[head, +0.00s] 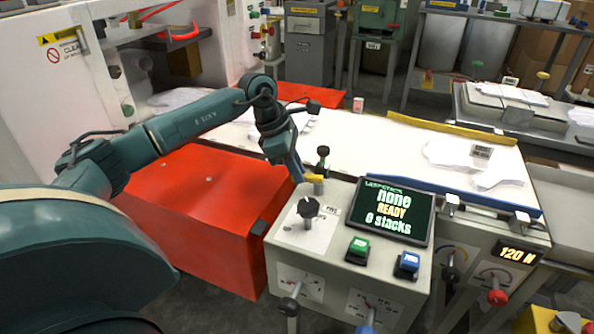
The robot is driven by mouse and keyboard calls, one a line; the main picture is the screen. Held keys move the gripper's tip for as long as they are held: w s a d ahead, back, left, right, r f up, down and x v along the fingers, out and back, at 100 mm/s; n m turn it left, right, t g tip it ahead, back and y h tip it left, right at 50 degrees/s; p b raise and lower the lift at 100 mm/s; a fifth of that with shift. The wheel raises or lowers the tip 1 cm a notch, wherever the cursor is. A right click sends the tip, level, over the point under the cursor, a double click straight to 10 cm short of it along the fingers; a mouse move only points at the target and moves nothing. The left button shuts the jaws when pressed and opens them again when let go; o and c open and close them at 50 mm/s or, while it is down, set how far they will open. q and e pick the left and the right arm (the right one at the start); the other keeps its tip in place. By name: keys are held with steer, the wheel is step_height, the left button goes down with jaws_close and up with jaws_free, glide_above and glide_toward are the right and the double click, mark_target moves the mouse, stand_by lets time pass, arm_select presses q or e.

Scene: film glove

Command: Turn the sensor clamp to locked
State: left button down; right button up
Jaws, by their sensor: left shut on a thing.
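My left arm comes in from the left, and its gripper (299,178) points down at the back left corner of the grey control box (340,188). The gripper is shut on a small yellow handle (315,178) there, and the fingers partly hide it. A black star knob (307,207) stands on the box top just in front, next to a small label plate. A dark green-black knob (323,151) stands just behind. I cannot read which of these is marked as the sensor clamp, nor its locked mark. My right gripper is not in view.
A screen (392,211) on the box reads "none READY 0 stacks". Green (358,249) and blue (408,263) buttons sit in front. A red cabinet (192,212) stands left. A white table (400,150) with gloves lies behind. A display (517,254) reads 120 N.

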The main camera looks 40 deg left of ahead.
arm_select(q)
steer(key=shift+w+a+r+m+g, duration=0.1)
steer(key=shift+w+a+m+g, duration=0.2)
steer(key=shift+m, duration=0.4)
steer(key=shift+w+m+g, duration=0.3)
steer(key=shift+w+m, duration=0.1)
steer(key=shift+m, duration=0.5)
steer(key=c, duration=1.4)
jaws_free()
